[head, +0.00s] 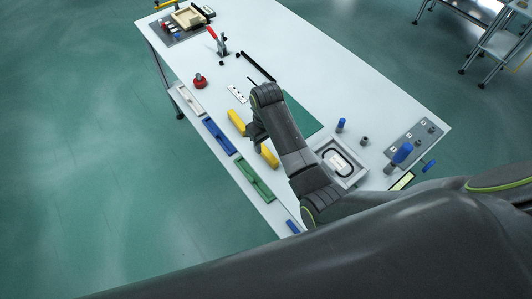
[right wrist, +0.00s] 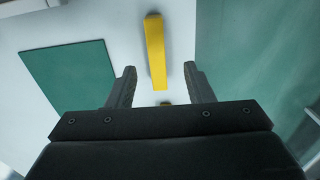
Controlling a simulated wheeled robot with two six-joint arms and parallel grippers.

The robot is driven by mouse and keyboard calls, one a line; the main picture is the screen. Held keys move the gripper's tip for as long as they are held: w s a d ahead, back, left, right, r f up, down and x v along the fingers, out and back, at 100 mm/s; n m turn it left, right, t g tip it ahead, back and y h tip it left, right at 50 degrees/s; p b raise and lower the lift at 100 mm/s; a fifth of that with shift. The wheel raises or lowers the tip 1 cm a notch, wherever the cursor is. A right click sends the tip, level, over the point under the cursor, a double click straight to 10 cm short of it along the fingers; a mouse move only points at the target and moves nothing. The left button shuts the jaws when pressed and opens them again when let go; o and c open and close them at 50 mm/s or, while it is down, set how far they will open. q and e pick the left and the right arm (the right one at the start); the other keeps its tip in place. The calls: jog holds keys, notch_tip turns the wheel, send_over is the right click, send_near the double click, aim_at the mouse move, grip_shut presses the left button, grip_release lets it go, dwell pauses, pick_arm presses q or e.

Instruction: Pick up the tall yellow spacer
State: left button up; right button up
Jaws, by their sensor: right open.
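Yellow spacer pieces lie on the white table in the head view, one (head: 237,121) on the far side of my right gripper (head: 257,138) and one (head: 270,156) on its near side. In the right wrist view a long yellow bar (right wrist: 155,52) runs up between and beyond the fingertips of the open right gripper (right wrist: 159,70), which touches nothing that I can see. I cannot tell which piece is the tall spacer. My left gripper is not in view.
Along the table's left edge lie white (head: 190,100), blue (head: 219,136) and green (head: 255,180) trays. A red knob (head: 200,80) stands farther back. A green mat (head: 300,116) and a grey-white tray (head: 340,163) lie right of the arm.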

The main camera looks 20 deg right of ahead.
aim_at(267, 153)
jog(key=shift+f, duration=1.55)
jog(key=f, duration=0.1)
jog(key=f+p, duration=0.1)
jog(key=f, duration=0.1)
jog(key=shift+w+d, duration=0.2)
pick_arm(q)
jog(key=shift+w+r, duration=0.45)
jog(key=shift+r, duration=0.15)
pick_arm(e)
jog(key=shift+f, duration=0.6)
grip_shut()
jog(key=shift+r, duration=0.15)
